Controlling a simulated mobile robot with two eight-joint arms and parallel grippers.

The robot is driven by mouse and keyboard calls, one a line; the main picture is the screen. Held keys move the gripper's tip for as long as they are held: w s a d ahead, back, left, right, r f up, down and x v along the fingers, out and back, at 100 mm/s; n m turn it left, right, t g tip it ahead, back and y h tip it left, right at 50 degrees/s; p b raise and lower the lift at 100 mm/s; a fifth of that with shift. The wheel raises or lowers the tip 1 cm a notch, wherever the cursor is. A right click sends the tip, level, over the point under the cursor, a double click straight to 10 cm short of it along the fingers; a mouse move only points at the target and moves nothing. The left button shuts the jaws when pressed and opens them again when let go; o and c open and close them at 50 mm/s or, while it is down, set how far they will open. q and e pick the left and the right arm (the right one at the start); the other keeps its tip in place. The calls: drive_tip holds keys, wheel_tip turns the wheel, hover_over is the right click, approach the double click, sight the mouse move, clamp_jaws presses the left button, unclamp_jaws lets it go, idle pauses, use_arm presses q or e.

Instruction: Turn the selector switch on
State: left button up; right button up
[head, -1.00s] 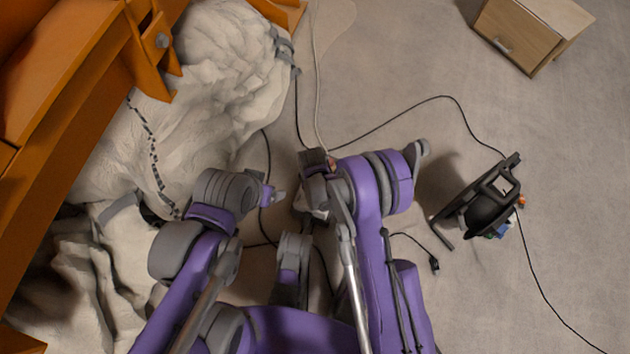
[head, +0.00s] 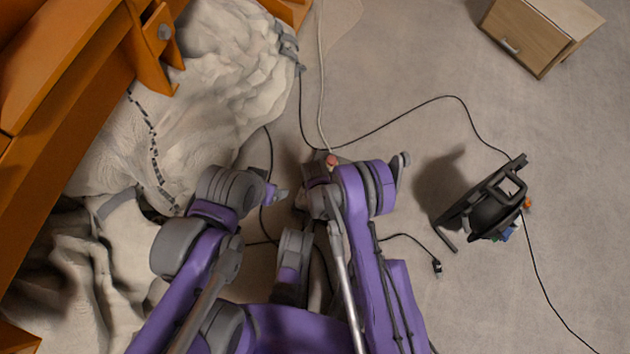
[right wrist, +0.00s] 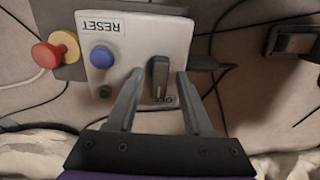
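The selector switch (right wrist: 159,76) is a black upright knob on a white panel (right wrist: 125,30) in the right wrist view. The panel carries "RESET" lettering and, below the knob, a partly covered label that seems to read "OFF". My right gripper (right wrist: 160,72) is open, its two fingers pointing at the panel with the knob between their tips. Gaps show on both sides of the knob; I cannot tell the depth. In the head view my right arm hides the switch. My left gripper (head: 279,195) is small there, and its fingers are unclear.
Beside the switch are a blue button (right wrist: 102,57), a dark green button (right wrist: 105,91) and a red mushroom button (right wrist: 46,55). Cables cross the floor. A black framed device (head: 490,205) stands right, a wooden cabinet (head: 530,35) upper right.

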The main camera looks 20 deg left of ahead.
clamp_jaws()
drive_tip(key=shift+m, duration=0.3)
drive_tip(key=m, duration=0.5)
drive_tip(key=shift+p, duration=0.35)
drive_tip(key=m, duration=0.6)
drive_tip(key=shift+a, duration=0.1)
drive_tip(key=shift+m, duration=0.3)
drive_tip(key=shift+o, duration=0.7)
unclamp_jaws()
